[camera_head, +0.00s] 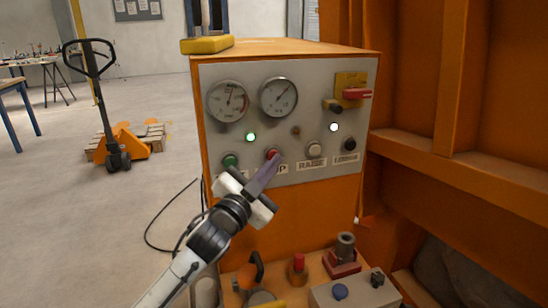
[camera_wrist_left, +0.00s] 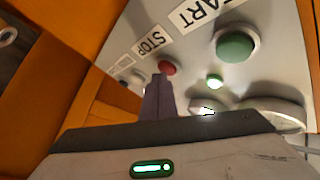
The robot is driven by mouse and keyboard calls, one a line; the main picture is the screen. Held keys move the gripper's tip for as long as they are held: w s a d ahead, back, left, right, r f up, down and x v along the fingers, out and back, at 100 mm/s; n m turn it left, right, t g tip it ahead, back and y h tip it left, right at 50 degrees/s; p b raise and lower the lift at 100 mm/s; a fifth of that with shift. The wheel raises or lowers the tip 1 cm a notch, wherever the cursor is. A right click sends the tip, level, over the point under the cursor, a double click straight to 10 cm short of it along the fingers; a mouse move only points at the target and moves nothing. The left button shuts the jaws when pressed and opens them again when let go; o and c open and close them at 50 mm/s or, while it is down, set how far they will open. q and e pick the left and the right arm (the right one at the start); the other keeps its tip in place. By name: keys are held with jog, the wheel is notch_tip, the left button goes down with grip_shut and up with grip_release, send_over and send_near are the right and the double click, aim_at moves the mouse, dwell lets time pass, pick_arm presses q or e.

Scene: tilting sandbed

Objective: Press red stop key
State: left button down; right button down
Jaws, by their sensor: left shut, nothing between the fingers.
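The red stop key (camera_head: 271,153) is a small round button on the grey panel (camera_head: 240,72), in the lower row between the green start key (camera_head: 230,160) and the white raise key (camera_head: 314,150). It also shows in the left wrist view (camera_wrist_left: 168,68), beside the STOP label (camera_wrist_left: 154,42). My left gripper (camera_head: 274,162) is shut and empty. Its purple-grey fingertips (camera_wrist_left: 160,80) are right at the stop key and cover part of it and its label. I cannot tell whether they touch it. My right gripper is in neither view.
Two gauges (camera_head: 278,97) and a red switch handle (camera_head: 357,93) sit higher on the panel. A green lamp (camera_head: 251,137) and a white lamp (camera_head: 333,127) are lit. Below, a shelf holds a red-topped part (camera_head: 298,265) and a grey box (camera_head: 350,297). An orange frame (camera_head: 455,130) stands right.

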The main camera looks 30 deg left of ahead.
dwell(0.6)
pick_arm(q)
jog(key=shift+s+d, duration=0.55)
jog(key=shift+s+d+p, duration=0.6)
jog(key=shift+s+d, duration=1.1)
jog(key=shift+d, duration=0.2)
